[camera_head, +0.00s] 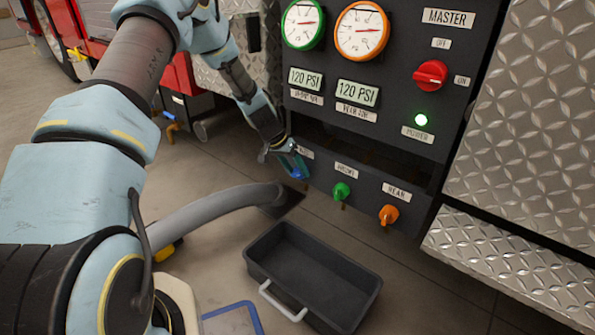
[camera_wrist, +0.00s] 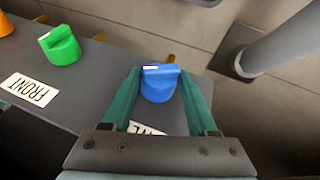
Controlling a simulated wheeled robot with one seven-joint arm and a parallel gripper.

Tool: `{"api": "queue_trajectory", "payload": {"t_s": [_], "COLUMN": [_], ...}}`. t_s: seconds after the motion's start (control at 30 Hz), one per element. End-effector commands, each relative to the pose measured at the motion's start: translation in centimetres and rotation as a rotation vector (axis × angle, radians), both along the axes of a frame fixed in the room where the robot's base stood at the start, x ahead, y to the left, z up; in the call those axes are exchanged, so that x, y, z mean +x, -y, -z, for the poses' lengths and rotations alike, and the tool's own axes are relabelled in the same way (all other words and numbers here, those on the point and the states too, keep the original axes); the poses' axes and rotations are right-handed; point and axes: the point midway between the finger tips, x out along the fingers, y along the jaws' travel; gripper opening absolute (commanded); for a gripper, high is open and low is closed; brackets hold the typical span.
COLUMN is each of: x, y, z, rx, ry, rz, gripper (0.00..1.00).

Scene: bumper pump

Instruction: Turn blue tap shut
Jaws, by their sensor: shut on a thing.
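The blue tap (camera_head: 299,174) sits at the left end of the row of taps low on the dark pump panel (camera_head: 455,55). In the wrist view the blue tap (camera_wrist: 159,87) has a round body with a raised grip bar that carries a pale mark. My gripper (camera_head: 291,163) reaches down to it. In the wrist view my gripper (camera_wrist: 160,78) has its green fingers on both sides of the tap, shut on it. The label beside the blue tap is partly hidden by my gripper.
A green tap (camera_head: 341,191) and an orange tap (camera_head: 389,214) are to the right. A red master switch (camera_head: 431,75) is above. A grey hose (camera_head: 215,213) and a black tray (camera_head: 300,262) with a white handle are below on the floor.

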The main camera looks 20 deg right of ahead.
Motion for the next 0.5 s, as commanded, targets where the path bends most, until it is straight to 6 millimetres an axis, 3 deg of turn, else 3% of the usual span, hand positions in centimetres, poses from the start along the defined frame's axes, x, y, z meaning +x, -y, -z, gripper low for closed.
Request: {"api": "queue_trajectory", "payload": {"t_s": [0.5], "x": [0.59], "y": [-0.14], "z": [0.62], "rx": [-0.232], "ry": [-0.440], "rz": [-0.001], "gripper": [0.04]}}
